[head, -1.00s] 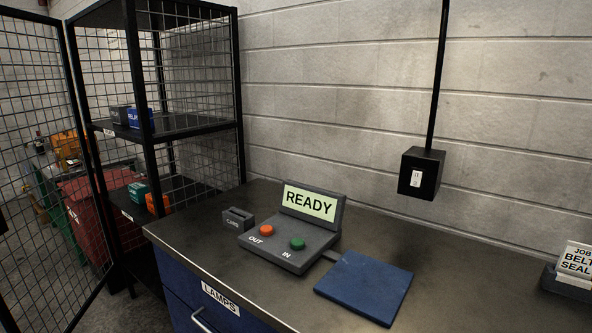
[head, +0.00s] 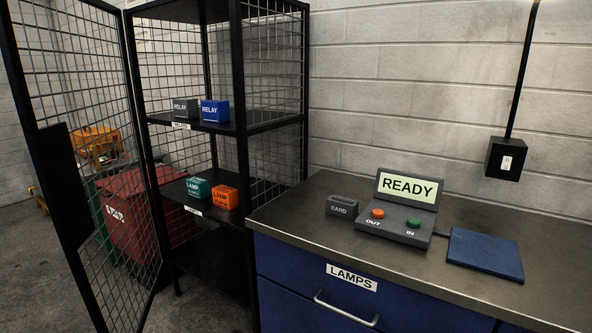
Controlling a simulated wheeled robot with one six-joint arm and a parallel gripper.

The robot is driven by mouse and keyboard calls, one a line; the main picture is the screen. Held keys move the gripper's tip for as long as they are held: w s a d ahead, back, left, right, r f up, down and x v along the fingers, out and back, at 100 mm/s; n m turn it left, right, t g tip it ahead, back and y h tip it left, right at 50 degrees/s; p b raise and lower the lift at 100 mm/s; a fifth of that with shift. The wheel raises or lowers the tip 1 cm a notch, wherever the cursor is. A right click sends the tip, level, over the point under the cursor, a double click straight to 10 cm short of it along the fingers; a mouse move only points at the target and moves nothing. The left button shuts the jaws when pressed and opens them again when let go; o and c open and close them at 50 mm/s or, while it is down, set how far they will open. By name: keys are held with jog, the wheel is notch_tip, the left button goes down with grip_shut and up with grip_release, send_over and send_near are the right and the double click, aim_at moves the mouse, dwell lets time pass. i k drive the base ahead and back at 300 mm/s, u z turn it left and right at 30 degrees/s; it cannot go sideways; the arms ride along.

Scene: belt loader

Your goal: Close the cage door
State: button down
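The cage door (head: 88,130) is a black-framed mesh panel at the left of the head view. It stands open, swung out toward me from the left front post of the cage. A dark plate (head: 66,183) sits on the door near its outer edge. The cage (head: 228,125) is a black mesh shelf unit with its front uncovered. A grey relay box (head: 185,107) and a blue relay box (head: 214,111) stand on its upper shelf. A teal lamp box (head: 197,188) and an orange lamp box (head: 224,196) stand on the lower shelf. My gripper is out of view.
A metal-topped counter with blue drawers (head: 330,268) stands right of the cage. It bears a READY console (head: 400,212), a card holder (head: 342,206) and a blue pad (head: 485,254). A red bin (head: 150,215) shows behind the door. Floor is clear at lower left.

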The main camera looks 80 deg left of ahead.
aim_at(50, 147)
jog(key=k, duration=1.1)
jog(key=u, duration=3.45)
jog(key=k, duration=0.5)
jog(key=u, duration=0.75)
jog(key=i, duration=0.8)
jog(key=z, duration=0.75)
jog(key=i, duration=0.8)
jog(key=z, duration=0.65)
